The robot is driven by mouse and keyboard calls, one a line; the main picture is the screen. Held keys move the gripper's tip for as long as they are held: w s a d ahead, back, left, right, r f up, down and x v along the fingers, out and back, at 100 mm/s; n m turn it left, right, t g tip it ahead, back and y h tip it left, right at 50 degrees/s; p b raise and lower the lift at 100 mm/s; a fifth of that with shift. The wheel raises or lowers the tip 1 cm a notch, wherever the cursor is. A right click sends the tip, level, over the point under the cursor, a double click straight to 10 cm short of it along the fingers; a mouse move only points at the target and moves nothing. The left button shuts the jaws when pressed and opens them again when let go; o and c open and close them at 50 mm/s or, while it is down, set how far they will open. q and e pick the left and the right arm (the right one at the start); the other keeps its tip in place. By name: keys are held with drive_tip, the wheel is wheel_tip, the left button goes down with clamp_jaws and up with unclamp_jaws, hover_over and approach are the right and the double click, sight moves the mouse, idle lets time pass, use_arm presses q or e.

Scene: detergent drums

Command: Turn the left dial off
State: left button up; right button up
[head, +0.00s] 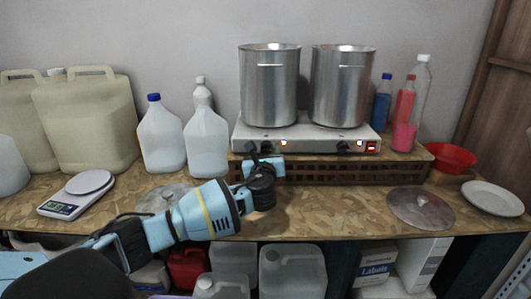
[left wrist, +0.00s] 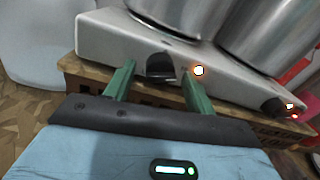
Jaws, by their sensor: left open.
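The double hot plate (head: 310,136) stands on a raised wooden board and carries two tall metal pots. Its left dial (left wrist: 160,66) is a black knob on the front panel, with a lit orange lamp (left wrist: 198,70) just right of it. My left gripper (head: 262,165) is open in front of the panel, partly hiding the left dial in the head view. In the left wrist view its two green fingers stand either side of the left dial; I cannot tell whether they touch it. The right dial (head: 343,146) is clear, near a lit lamp and a red switch (head: 371,147).
The left pot (head: 268,90) and right pot (head: 340,90) stand close above the panel. White jugs (head: 206,138) stand left of the hot plate. A metal lid (head: 420,209), red bowl (head: 450,158) and plate (head: 492,198) lie right.

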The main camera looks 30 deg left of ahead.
use_arm(q)
drive_tip(key=shift+w+a, duration=0.1)
drive_tip(key=shift+w, duration=0.05)
drive_tip(key=c, duration=1)
drive_tip(key=shift+o, duration=0.2)
drive_tip(key=shift+n, duration=0.4)
drive_tip(key=n, duration=0.5)
drive_tip(key=shift+f+n, duration=0.15)
drive_tip(key=shift+n, duration=0.25)
drive_tip(key=n, duration=0.4)
drive_tip(key=shift+n, duration=0.3)
drive_tip(key=shift+n+b, duration=0.4)
drive_tip(key=shift+n, duration=1.1)
drive_tip(key=shift+y, duration=0.4)
